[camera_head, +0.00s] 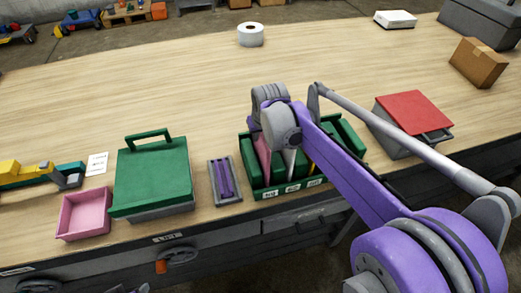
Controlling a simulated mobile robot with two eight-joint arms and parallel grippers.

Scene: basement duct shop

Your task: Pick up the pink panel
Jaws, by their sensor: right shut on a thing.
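The pink panel (263,158) stands upright in the left part of a green slotted rack (257,190) near the table's front edge. My right gripper (268,125) is over the rack's left part, shut on the pink panel at its upper end. My wrist hides the fingertips and the panel's top. I cannot tell whether the panel is lifted clear of its slot. A white panel (290,162) stands just right of the pink one. My left gripper is not in view.
A grey tray with purple strips (224,180), a green lidded box (152,172) and a pink bin (84,214) stand left of the rack. A red-topped grey box (414,112) is to the right, behind my arm. The table's middle is largely clear.

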